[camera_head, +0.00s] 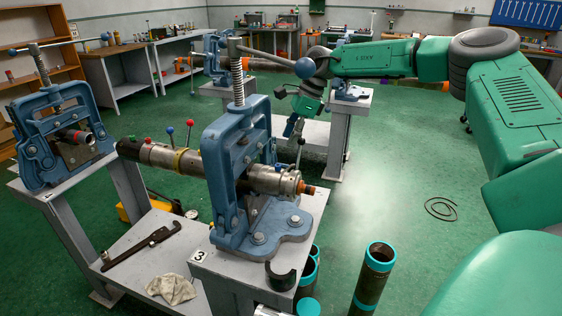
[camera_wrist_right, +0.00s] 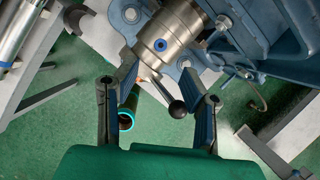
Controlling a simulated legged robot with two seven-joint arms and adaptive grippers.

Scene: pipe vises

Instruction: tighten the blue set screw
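In the right wrist view, a small blue-ringed screw with a dark centre (camera_wrist_right: 161,45) sits in the side of a shiny metal collar (camera_wrist_right: 170,36), which I take as the blue set screw. The collar also shows in the head view at the right end of the pipe assembly (camera_head: 268,180), clamped in the blue vise (camera_head: 225,172). My right gripper (camera_wrist_right: 164,84) is open, its fingers spread below the collar. A black ball-ended lever (camera_wrist_right: 176,107) stands between the fingers, with no clear contact. The right gripper also shows behind the collar in the head view (camera_head: 294,128). My left gripper is not in view.
A second vise (camera_head: 62,135) stands at left. A pipe wrench (camera_head: 140,248) and cloth (camera_head: 172,289) lie on the lower shelf. Teal-rimmed pipes (camera_head: 374,275) stand on the floor.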

